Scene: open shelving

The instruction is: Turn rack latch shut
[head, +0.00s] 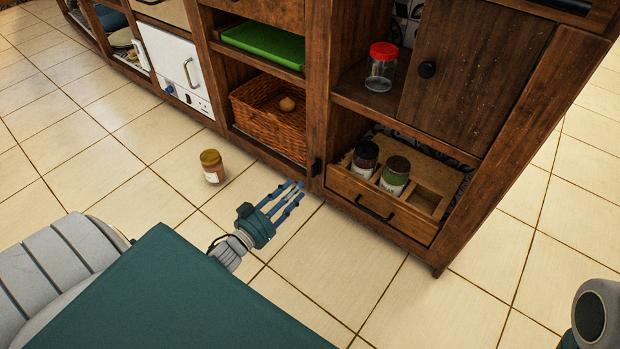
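A small black latch (316,168) sits low on the wooden post just left of the drawer compartment. It is too small to tell which way it is turned. The wooden rack (428,201) in the lower right compartment has a black handle on its front and holds two jars. My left gripper (292,190) is a little below and left of the latch, apart from it in the picture. Its blue fingers are spread, with nothing between them. My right gripper is out of view; only a piece of my arm shows at the bottom right.
A jar with a yellow lid (212,166) stands on the tiled floor left of my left gripper. A wicker basket (269,133) fills the compartment behind it. A red-lidded jar (381,68) stands on the shelf above the rack, beside a closed door (475,75).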

